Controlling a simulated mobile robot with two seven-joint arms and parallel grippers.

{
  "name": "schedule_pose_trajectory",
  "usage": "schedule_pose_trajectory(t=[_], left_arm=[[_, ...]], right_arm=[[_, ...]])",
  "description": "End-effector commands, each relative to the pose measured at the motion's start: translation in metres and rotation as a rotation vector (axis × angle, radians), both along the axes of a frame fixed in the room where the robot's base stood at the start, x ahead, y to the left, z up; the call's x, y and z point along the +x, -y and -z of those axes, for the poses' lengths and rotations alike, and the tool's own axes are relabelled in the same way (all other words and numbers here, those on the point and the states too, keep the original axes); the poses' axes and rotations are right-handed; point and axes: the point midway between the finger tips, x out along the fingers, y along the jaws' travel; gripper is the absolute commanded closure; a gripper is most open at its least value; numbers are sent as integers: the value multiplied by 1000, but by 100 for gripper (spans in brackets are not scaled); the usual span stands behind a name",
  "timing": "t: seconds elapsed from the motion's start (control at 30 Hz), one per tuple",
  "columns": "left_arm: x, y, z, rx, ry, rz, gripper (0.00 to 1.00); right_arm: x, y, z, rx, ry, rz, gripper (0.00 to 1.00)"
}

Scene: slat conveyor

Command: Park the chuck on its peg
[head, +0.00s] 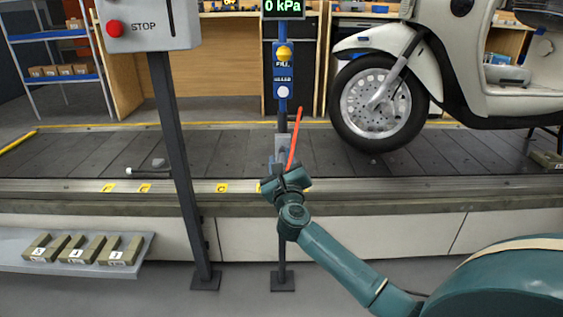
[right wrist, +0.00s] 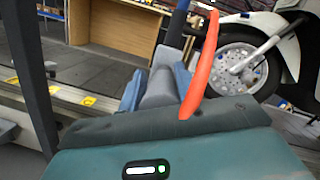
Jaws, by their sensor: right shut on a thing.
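My right gripper (head: 280,158) is shut on a grey piece, which I take to be the chuck (right wrist: 158,90). In the right wrist view the chuck sits between two blue-grey fingers. An orange-red hose (head: 295,138) rises from beside the gripper and also shows in the right wrist view (right wrist: 203,68). The gripper is in front of the air post (head: 283,90), low on it. The post carries a "0 kPa" display (head: 283,5), a yellow "FILL" knob (head: 284,53) and a white button (head: 283,91). I cannot make out the peg. My left gripper is not in view.
A cream scooter (head: 470,75) stands on the slat conveyor (head: 90,152), its wheel (head: 377,103) right of the gripper. A STOP box (head: 148,25) on a dark post (head: 178,160) stands left. Labelled blocks (head: 78,250) lie on a grey shelf (head: 20,260).

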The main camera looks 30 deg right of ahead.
Motion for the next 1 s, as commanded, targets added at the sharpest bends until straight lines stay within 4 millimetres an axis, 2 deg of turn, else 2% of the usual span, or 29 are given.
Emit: schedule_pose_trajectory(t=[0.87, 0.9, 1.0], left_arm=[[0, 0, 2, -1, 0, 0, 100], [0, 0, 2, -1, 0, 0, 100], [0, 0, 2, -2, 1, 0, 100]], right_arm=[[12, 7, -1, 0, 3, 1, 100], [11, 7, -1, 0, 2, 0, 65], [12, 7, -1, 0, 2, 0, 57]])
